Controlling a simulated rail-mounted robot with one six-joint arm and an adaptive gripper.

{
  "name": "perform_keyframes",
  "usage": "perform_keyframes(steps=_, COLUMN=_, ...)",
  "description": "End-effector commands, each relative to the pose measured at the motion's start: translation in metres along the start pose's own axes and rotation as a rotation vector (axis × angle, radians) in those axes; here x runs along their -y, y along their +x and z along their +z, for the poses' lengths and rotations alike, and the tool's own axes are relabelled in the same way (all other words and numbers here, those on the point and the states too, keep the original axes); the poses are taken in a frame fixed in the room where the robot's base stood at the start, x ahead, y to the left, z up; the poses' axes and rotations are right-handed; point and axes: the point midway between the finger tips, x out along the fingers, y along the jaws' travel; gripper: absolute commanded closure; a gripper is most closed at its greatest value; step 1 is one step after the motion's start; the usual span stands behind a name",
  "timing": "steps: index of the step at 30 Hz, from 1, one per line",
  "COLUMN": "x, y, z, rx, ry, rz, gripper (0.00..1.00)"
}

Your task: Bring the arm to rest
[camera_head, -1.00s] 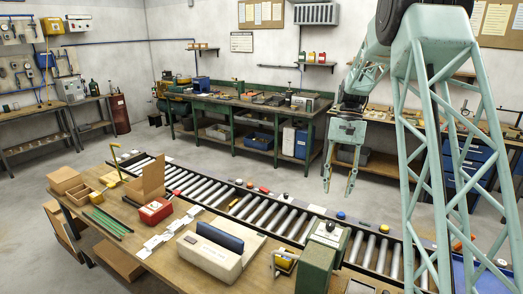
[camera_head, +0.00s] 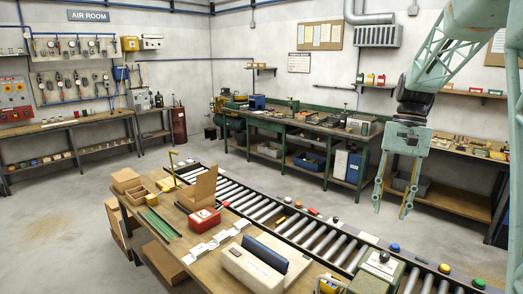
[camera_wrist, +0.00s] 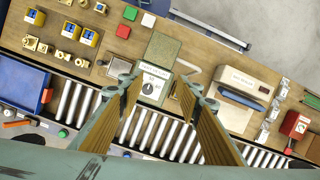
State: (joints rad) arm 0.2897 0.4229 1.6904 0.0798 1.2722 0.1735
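My gripper (camera_head: 390,212) hangs pointing down from my pale green arm, at the right of the head view, above the far side of the conveyor. Its two fingers are spread apart with nothing between them. In the wrist view, the tan finger pads (camera_wrist: 158,88) stand wide apart. Between and beyond them I see a green box with a dial (camera_wrist: 152,87) on the workbench (camera_wrist: 100,75). The gripper appears clear of the bench and the rollers.
The roller conveyor (camera_head: 262,217) runs along the bench's far edge. The bench holds a red box (camera_head: 204,217), a cream case with a dark top (camera_head: 252,266), and green rods (camera_head: 160,224). In the wrist view, a blue tray (camera_wrist: 22,88) lies left. Open floor (camera_head: 60,225) lies left of the bench.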

Motion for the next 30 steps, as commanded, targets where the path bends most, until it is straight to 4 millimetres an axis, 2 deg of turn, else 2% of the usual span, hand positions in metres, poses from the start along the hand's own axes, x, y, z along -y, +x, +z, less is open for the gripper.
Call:
perform_keyframes(steps=12, x=0.009, y=-0.016, z=0.062, rx=-0.081, ry=-0.069, rz=0.006, gripper=0.68)
perform_keyframes(steps=30, x=0.013, y=-0.021, z=0.151, rx=-0.193, ry=-0.167, rz=0.010, gripper=0.68)
